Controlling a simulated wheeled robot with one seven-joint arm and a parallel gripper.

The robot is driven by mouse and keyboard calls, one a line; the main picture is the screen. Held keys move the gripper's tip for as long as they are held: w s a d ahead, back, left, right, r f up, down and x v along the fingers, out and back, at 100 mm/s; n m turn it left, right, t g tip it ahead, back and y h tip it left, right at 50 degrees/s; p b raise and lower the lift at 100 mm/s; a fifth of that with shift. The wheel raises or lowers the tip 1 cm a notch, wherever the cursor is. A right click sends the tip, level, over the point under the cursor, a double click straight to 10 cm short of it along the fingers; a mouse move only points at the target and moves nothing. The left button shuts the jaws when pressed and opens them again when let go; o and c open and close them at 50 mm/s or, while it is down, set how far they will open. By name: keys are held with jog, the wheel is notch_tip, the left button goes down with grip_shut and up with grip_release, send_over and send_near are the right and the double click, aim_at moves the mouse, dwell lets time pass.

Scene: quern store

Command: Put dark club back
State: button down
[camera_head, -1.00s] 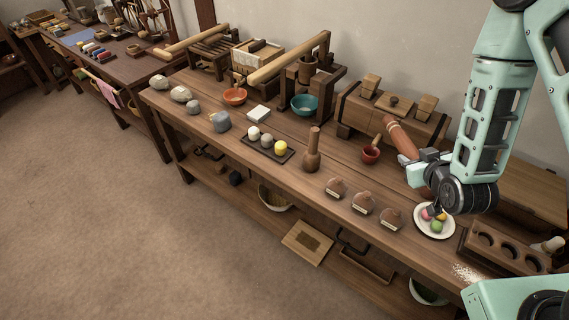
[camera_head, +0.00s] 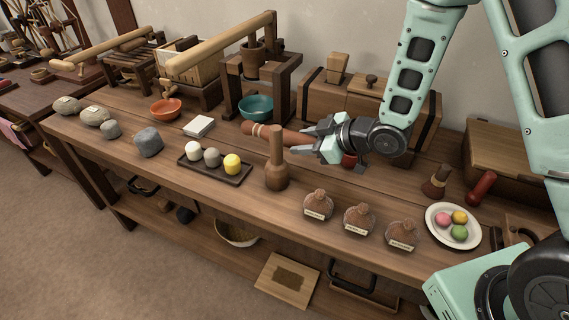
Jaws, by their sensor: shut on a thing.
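My gripper (camera_head: 309,138) is shut on a reddish-brown club (camera_head: 268,133) with pale bands near its left end. The club lies roughly level, pointing left, above the back half of the workbench, behind a standing wooden pestle (camera_head: 276,172). Its right end is hidden by the gripper fingers. I cannot tell how high it is above the bench top. Part of a dark wooden rack (camera_head: 516,233) shows at the right edge, mostly hidden by my arm.
A teal bowl (camera_head: 256,107) stands left of the club and a wooden chest (camera_head: 320,97) behind it.

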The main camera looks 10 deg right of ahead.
aim_at(303, 171)
notch_tip(303, 171, down, 6)
jog(key=shift+f+b, duration=0.25)
jog(key=shift+b, duration=0.15)
jog(key=shift+f, duration=0.2)
jog(key=c, duration=1.1)
grip_release()
jog(key=shift+c, duration=0.2)
jog(key=shift+r, duration=0.1)
